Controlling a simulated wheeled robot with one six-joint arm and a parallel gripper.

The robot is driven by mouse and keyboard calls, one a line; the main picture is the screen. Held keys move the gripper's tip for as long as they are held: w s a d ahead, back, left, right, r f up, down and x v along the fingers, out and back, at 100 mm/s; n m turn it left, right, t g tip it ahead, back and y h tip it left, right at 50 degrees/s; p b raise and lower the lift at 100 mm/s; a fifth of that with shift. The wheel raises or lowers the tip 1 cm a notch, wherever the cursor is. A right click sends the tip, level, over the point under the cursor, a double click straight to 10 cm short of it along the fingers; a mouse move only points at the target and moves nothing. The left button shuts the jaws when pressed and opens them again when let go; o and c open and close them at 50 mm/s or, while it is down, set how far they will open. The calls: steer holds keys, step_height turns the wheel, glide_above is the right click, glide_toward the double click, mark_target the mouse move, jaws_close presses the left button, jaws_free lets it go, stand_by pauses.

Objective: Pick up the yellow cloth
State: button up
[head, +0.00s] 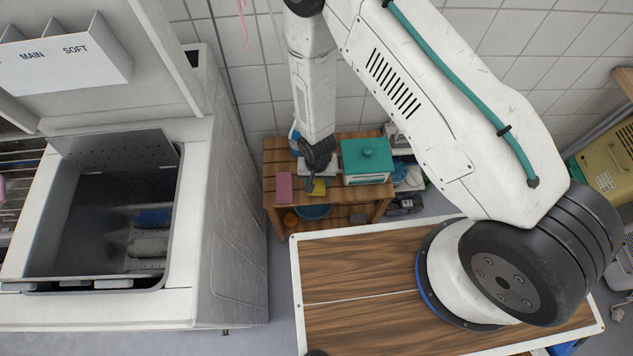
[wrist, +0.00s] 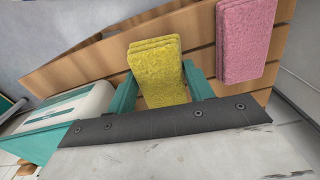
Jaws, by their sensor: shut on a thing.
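The yellow cloth (wrist: 158,70) is a folded, fuzzy stack. In the wrist view it sits between the two teal fingers of my gripper (wrist: 160,88), which is shut on it. In the head view the yellow cloth (head: 318,188) shows at the front of a slatted wooden bench, below the end of my arm. My gripper (head: 310,184) is small there and partly hidden by the wrist. I cannot tell whether the cloth still touches the slats.
A pink cloth (head: 284,186) lies left of the yellow one on the wooden bench (head: 278,158). A white box with a teal lid (head: 366,156) stands close on the right. A blue basin (head: 312,212) is underneath. A large white washer (head: 225,200) stands at left.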

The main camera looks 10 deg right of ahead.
steer(key=s+d+r, duration=0.1)
steer(key=s+d, duration=0.2)
steer(key=s, duration=0.4)
steer(key=s+d+r, duration=0.1)
steer(key=s+d, duration=0.2)
steer(key=s, duration=0.5)
steer(key=shift+r, duration=0.35)
steer(key=shift+o, duration=1.2)
steer(key=shift+w, duration=0.1)
steer(key=shift+c, duration=0.8)
